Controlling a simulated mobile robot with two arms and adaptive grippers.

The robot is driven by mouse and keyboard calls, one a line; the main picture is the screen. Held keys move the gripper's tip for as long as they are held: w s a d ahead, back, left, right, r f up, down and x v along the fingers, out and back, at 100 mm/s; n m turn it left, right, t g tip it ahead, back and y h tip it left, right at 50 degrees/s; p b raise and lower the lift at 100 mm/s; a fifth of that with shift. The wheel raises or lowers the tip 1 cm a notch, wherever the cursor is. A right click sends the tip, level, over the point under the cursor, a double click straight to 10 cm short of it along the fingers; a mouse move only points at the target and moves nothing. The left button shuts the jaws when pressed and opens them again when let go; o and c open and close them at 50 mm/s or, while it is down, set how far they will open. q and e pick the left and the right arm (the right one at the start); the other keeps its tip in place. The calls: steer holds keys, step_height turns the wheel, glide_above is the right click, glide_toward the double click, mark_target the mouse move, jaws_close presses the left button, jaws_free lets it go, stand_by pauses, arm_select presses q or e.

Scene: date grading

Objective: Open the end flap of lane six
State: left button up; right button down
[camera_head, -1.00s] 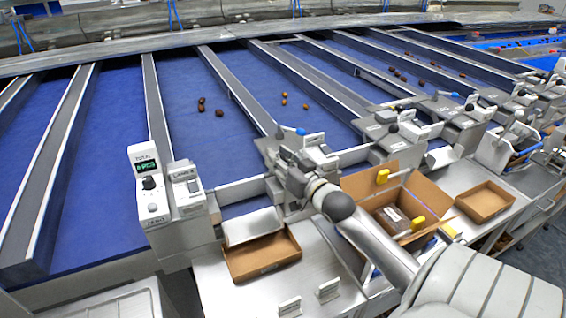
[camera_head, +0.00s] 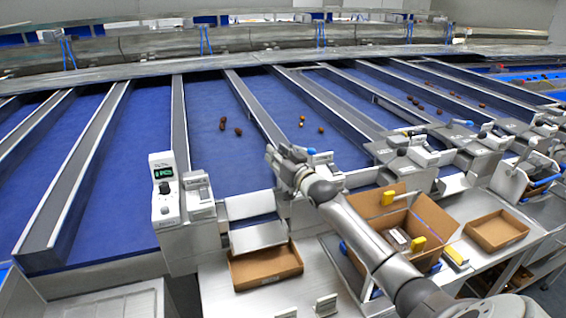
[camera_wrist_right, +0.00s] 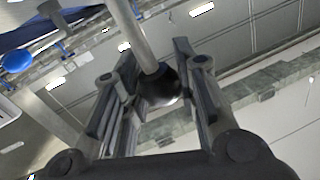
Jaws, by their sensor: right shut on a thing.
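My right gripper (camera_head: 283,160) is at the end of the blue lane (camera_head: 222,150) just right of the control post. In the right wrist view, its two fingers (camera_wrist_right: 155,88) are on either side of a black ball knob (camera_wrist_right: 165,88) on a metal rod (camera_wrist_right: 140,35), shut on it. In the head view the arm hides the knob. A pale grey flap panel (camera_head: 250,205) stands across the lane's end, above a sloping metal chute plate (camera_head: 258,237). No lane number is readable. My left gripper is not in view.
A control post (camera_head: 165,190) with a green display stands left of the lane end. A shallow cardboard tray (camera_head: 265,268) lies below the chute. An open carton (camera_head: 432,222) and another tray (camera_head: 497,230) are on the right. Several dates (camera_head: 238,132) lie on the lanes.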

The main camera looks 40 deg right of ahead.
steer(key=w+d+f+g+p, duration=0.1)
steer(key=w+d+g+p, duration=0.1)
steer(key=w+g, duration=0.2)
steer(key=shift+w+d+f+m, duration=0.15)
steer(key=shift+w+f+m, duration=0.2)
steer(key=shift+w, duration=0.75)
steer(key=shift+r, duration=0.1)
steer(key=c, duration=1.2)
jaws_free()
steer(key=shift+g, duration=0.3)
steer(key=shift+o, duration=0.5)
steer(key=shift+s+f+y, duration=0.1)
steer(key=shift+f+y, duration=0.15)
steer(key=shift+y, duration=0.05)
steer(key=v, duration=1.2)
